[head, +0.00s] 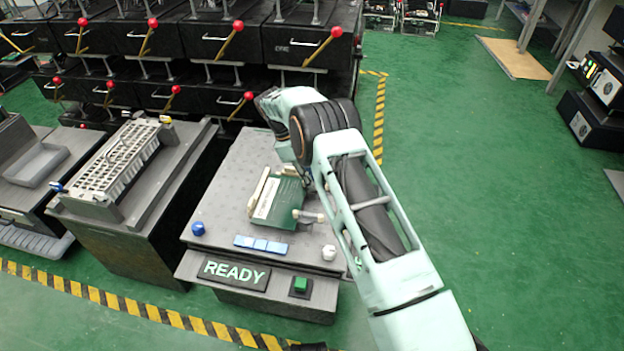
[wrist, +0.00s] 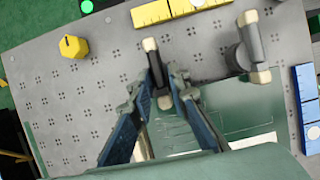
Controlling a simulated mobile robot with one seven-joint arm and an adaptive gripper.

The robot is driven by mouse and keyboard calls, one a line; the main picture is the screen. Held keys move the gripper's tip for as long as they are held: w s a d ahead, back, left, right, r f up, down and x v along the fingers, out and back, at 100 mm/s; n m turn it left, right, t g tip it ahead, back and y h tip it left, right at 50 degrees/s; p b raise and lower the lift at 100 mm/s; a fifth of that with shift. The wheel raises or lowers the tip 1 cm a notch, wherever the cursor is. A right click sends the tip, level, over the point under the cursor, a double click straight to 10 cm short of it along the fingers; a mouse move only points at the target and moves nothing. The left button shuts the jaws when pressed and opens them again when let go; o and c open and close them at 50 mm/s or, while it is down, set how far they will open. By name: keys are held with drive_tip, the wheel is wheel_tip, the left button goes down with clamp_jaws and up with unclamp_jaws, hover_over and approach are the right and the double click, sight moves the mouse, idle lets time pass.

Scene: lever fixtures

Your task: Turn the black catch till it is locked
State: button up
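In the wrist view a black catch (wrist: 154,62), a dark bar with a beige end, stands at the edge of a green board (wrist: 245,105). My gripper (wrist: 161,76) has its two blue fingers on either side of this bar, their tips close to it. Whether both tips touch it I cannot tell. In the head view the board (head: 287,200) lies on a grey perforated fixture top (head: 235,190); my arm hides the gripper there.
In the wrist view a yellow knob (wrist: 72,46), a yellow block (wrist: 180,9) and a blue block (wrist: 306,95) surround the board. In the head view a READY sign (head: 234,274) and a green button (head: 300,285) are at the front. Another bench (head: 130,240) stands left.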

drive_tip(key=shift+o, duration=1)
drive_tip(key=shift+w+r, duration=0.1)
drive_tip(key=shift+r, duration=0.15)
drive_tip(key=s+v, duration=0.1)
drive_tip(key=v, duration=1)
drive_tip(key=shift+w+r, duration=0.25)
drive_tip(key=shift+w, duration=0.2)
drive_tip(key=shift+a, duration=0.15)
